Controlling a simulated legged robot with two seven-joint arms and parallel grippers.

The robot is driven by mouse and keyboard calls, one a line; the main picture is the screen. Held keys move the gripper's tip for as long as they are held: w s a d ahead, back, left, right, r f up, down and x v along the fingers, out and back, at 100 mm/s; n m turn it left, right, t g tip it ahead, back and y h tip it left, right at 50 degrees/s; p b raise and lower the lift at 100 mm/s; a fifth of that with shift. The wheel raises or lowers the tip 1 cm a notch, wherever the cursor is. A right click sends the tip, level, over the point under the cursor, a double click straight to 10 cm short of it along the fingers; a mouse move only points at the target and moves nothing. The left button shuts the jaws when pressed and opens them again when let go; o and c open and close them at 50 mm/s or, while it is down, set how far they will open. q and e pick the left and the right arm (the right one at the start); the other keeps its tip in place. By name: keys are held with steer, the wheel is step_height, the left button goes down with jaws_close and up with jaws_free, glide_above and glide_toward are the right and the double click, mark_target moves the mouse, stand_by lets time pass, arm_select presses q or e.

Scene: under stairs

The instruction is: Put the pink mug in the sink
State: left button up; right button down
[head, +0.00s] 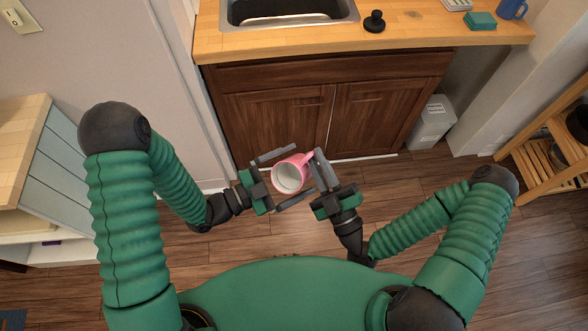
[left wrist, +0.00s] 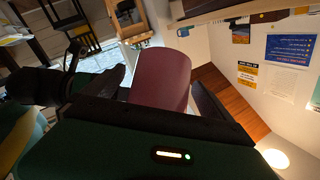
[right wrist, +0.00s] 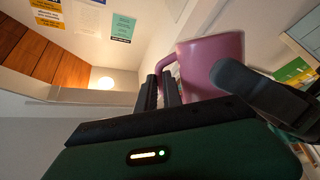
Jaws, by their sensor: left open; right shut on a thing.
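The pink mug (head: 281,176) is held in the air in front of the cabinet, its white inside facing the head camera. My right gripper (head: 316,170) is shut on the mug's handle side; the right wrist view shows its fingers (right wrist: 163,92) closed at the handle of the mug (right wrist: 213,62). My left gripper (head: 272,178) is open, with its fingers on either side of the mug. In the left wrist view the mug (left wrist: 160,80) stands between the fingers; whether they touch it I cannot tell. The sink (head: 288,12) is set in the wooden counter, partly cut off by the top edge.
The wooden counter (head: 420,32) holds a black stopper-like object (head: 374,21), a green sponge (head: 481,20) and a blue mug (head: 512,8). Dark cabinet doors (head: 330,115) stand below. A grey bin (head: 433,123) and a wooden rack (head: 550,150) are at the right.

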arm_select(q)
steer(key=shift+c, duration=0.2)
steer(key=c, duration=1.7)
steer(key=shift+c, duration=0.4)
arm_select(e)
steer(key=c, duration=1.4)
jaws_free()
steer(key=shift+s, duration=0.1)
